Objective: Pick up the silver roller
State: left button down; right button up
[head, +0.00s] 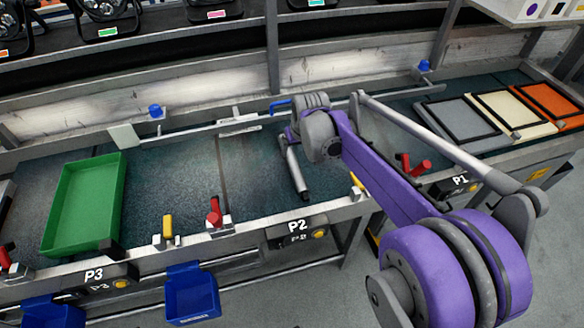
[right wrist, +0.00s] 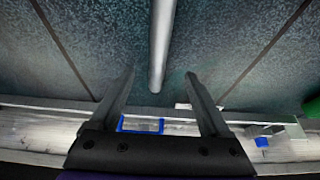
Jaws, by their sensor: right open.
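The silver roller (head: 294,168) lies on the dark green mat of the workbench in the head view, its near end toward the bench's front edge. Its far end is hidden behind my right wrist. In the right wrist view the roller (right wrist: 162,40) is a pale rod running down from the top edge. My right gripper (right wrist: 160,74) is open, its two dark fingers apart on either side of the line of the rod's end. It holds nothing; I cannot tell its exact height above the roller. In the head view its fingers are mostly hidden by the wrist. My left gripper is not in view.
A green tray (head: 115,190) stands on the bench at left. Grey, cream and orange framed panels (head: 556,100) lie at right. Red and yellow handles (head: 214,212) line the front rail. A blue bracket (right wrist: 140,125) sits at the back rail. Blue bins (head: 192,294) hang in front.

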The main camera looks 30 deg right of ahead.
send_over(293, 160)
jog(key=s, duration=0.2)
jog(key=f, duration=0.4)
jog(key=shift+s+a+f+b, duration=0.15)
jog(key=shift+s+f+b, duration=0.1)
jog(key=shift+b, duration=0.1)
jog(key=shift+a+b+x, duration=0.15)
jog(key=shift+b+x, duration=0.1)
jog(key=shift+x, duration=1.35)
jog(key=shift+a+b+x, duration=0.1)
jog(key=shift+b+x, duration=0.1)
jog(key=shift+x, duration=1.35)
jog(key=shift+d, duration=0.1)
grip_shut()
